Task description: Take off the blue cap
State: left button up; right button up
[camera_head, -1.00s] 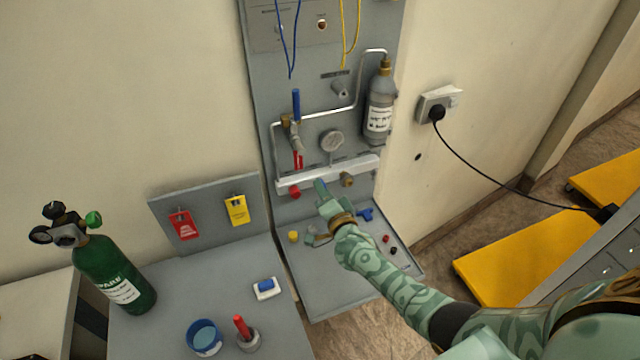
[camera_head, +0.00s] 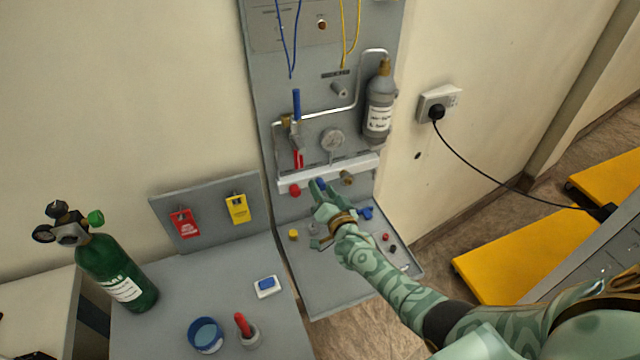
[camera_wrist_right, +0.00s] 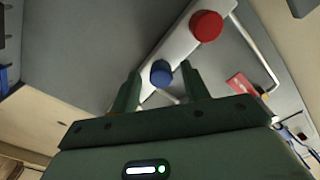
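The blue cap (camera_head: 321,184) sits on the white manifold bar (camera_head: 364,166) low on the upright panel, between a red cap and a brass fitting. In the right wrist view the blue cap (camera_wrist_right: 161,74) shows between the two fingertips, with a gap visible on each side. My right gripper (camera_head: 320,190) is open, reaching up to the bar from the lower right. In the wrist view the open fingers (camera_wrist_right: 160,88) point at the bar and straddle the cap's line; I cannot tell how deep the cap lies between them. My left gripper is not in view.
The red cap (camera_head: 295,190) is just left of the blue one, and the brass fitting (camera_head: 347,178) just right. Small loose parts lie on the panel's shelf (camera_head: 335,295) below my arm. A green cylinder (camera_head: 118,272) and a blue bowl (camera_head: 205,336) stand on the left table.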

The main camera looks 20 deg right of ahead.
jog(key=shift+r, duration=0.1)
jog(key=shift+s+p, duration=0.45)
jog(key=shift+s+r+p, duration=0.1)
jog(key=shift+s+p, duration=0.3)
jog(key=shift+s, duration=0.3)
jog(key=m, duration=0.3)
jog(key=shift+m, duration=0.3)
jog(key=shift+m+b, duration=0.3)
jog(key=shift+m, duration=1.3)
jog(key=m, duration=0.3)
jog(key=shift+b, duration=0.4)
